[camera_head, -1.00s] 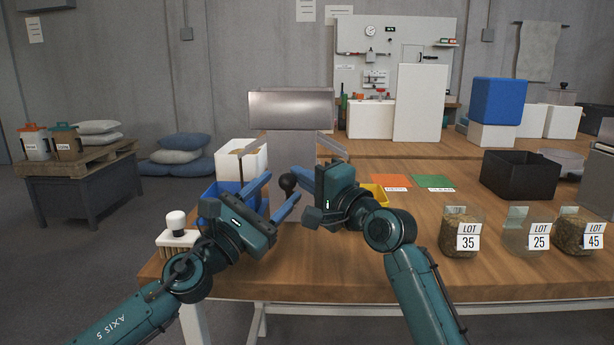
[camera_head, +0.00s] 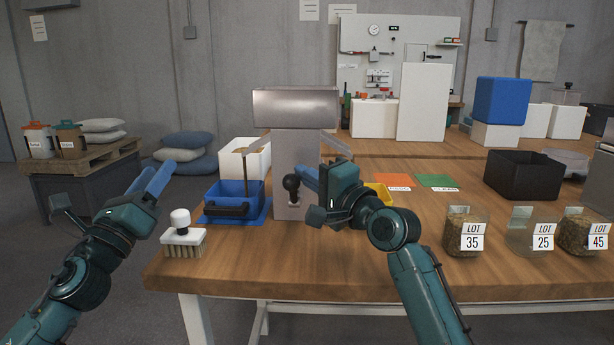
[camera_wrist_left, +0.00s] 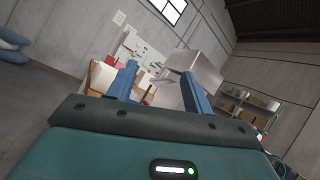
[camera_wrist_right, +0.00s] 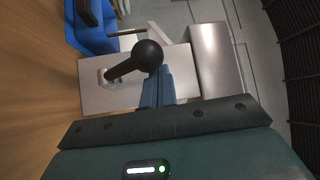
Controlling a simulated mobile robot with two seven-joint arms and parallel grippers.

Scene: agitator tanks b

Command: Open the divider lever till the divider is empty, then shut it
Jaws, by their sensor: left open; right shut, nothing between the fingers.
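The divider (camera_head: 295,150) is a grey metal column with a wide metal hopper (camera_head: 295,108) on top; I cannot see inside it. Its lever, with a black ball knob (camera_head: 291,182), sticks out of the front. My right gripper (camera_head: 308,178) is shut and empty, its fingertips close beside the knob. In the right wrist view the knob (camera_wrist_right: 147,55) is just beyond the closed fingers (camera_wrist_right: 158,85); I cannot tell if they touch. My left gripper (camera_head: 155,180) is open and empty, left of the table. A blue bin (camera_head: 234,190) stands left of the column, a yellow bin (camera_head: 378,194) right of it, partly hidden.
A white-handled brush (camera_head: 183,235) stands at the table's front left corner. Clear lot containers (camera_head: 465,232) stand at the front right, and a black crate (camera_head: 523,174) behind them. Orange (camera_head: 391,180) and green mats lie mid-table. The front middle of the table is bare.

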